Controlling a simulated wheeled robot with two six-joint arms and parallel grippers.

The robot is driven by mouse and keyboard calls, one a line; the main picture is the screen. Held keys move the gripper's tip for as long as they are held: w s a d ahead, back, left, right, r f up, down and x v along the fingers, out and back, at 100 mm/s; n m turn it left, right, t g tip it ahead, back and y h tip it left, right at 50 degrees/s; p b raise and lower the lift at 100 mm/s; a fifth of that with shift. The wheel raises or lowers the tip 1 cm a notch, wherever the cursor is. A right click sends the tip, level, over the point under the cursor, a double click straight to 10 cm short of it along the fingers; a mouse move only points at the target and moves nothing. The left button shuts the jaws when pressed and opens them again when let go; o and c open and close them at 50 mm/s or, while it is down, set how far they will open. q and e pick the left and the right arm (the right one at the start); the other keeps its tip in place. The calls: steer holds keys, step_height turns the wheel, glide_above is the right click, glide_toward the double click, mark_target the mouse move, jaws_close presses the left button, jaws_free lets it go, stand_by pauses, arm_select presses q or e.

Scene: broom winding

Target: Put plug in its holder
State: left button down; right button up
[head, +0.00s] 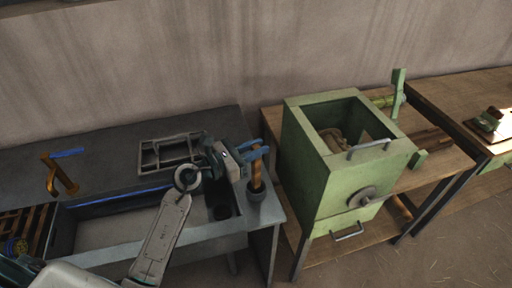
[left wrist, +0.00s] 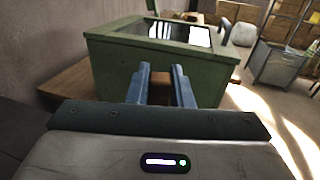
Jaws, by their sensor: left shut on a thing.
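My left gripper (head: 258,152) is at the right end of the dark workbench. Its blue fingers are shut around the upper part of an upright brown handle, which I take to be the plug (head: 257,175). The plug's lower end meets a small dark round piece (head: 257,192) at the bench's right edge, perhaps its holder. I cannot tell whether it is seated in it or just above. My right gripper is not in view.
A green box-shaped machine (head: 345,185) stands close to the right on a wooden table. A grey basin (head: 120,235) is set into the dark workbench (head: 95,180). A brass-coloured piece with a blue lever (head: 62,175) and a dark frame (head: 168,150) are on the bench.

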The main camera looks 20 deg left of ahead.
arm_select(q)
steer(key=shift+f, duration=0.1)
steer(key=c, duration=1.6)
jaws_free()
steer(key=shift+o, duration=0.2)
steer(key=shift+s+a, duration=0.1)
steer(key=b+v, duration=0.2)
steer(key=v, duration=0.8)
steer(key=shift+s+a, duration=0.25)
steer(key=shift+s, duration=0.1)
